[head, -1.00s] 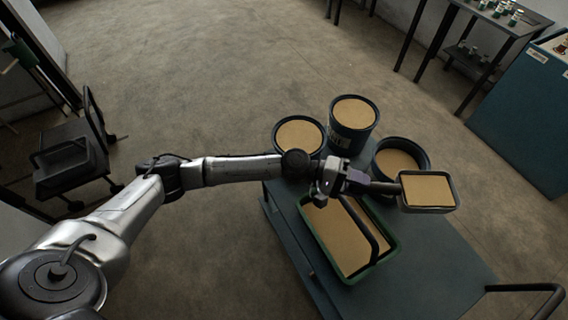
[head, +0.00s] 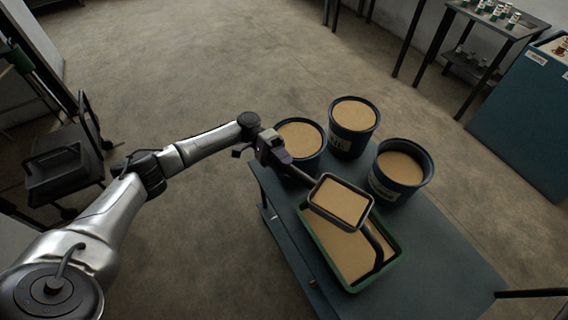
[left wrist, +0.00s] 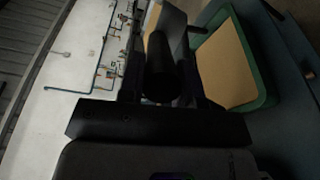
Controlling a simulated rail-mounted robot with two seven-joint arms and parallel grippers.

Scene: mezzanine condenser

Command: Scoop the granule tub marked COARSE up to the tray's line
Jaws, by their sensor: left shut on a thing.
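My left gripper (head: 283,162) is shut on the dark handle of a scoop (head: 342,201), whose square pan is full of tan granules and looks level. The pan is above the far part of the green-rimmed tray (head: 325,262), which holds tan granules. The tray's line cannot be made out. Three dark tubs of granules stand behind: a left tub (head: 303,158), a middle tub (head: 353,128) and a right tub (head: 400,168). Their labels are too small to read. The left wrist view shows the scoop handle (left wrist: 160,68) between the fingers. My right gripper is out of view.
Tubs and tray are on a blue-grey cart (head: 440,262) with free surface at right. A dark curved bar (head: 376,246) crosses the tray's right side. A black trolley (head: 65,160) stands left; a shelf table (head: 490,30) and blue cabinet (head: 525,120) stand back right.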

